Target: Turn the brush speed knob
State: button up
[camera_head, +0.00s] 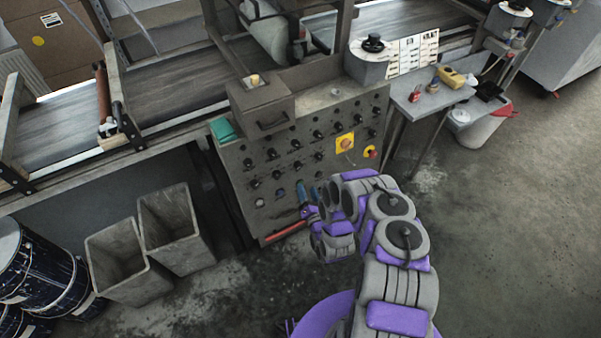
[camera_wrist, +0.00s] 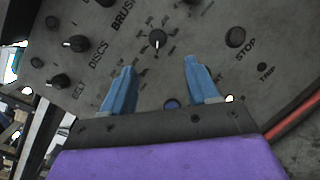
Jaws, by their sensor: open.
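The grey control panel (camera_head: 265,215) carries several rows of small black knobs. In the wrist view, a black knob (camera_wrist: 157,38) with a white pointer and scale marks sits near the lettering "BRUSH", which is cut by the top edge. I cannot fully read its own label. My gripper (camera_wrist: 159,66) is open, its two blue fingers pointing at the panel with this knob beyond and between the tips. The fingers look apart from the knob and hold nothing. In the head view, my gripper (camera_head: 308,190) is at the panel's lower part, and my arm hides some of the panel.
Knobs beside "DISCS" (camera_wrist: 77,43) and "BELT" (camera_wrist: 60,80) lie left, and a dark "STOP" button (camera_wrist: 235,37) right. A yellow-backed button (camera_head: 345,143) is higher on the panel. A red bar (camera_head: 285,232) runs along its lower edge.

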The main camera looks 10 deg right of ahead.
aim_at(299, 167)
jog(key=w+b, duration=0.1)
jog(key=w, duration=0.2)
jog(key=w+b, duration=0.1)
jog(key=w, duration=0.2)
jog(key=w+a+b, duration=0.1)
jog(key=w, duration=0.3)
jog(key=shift+w+r+b, duration=0.1)
jog(key=shift+r+b, duration=0.05)
jog(key=shift+b, duration=0.15)
jog(key=shift+c, duration=0.2)
jog(key=shift+d, duration=0.1)
jog(key=c, duration=1)
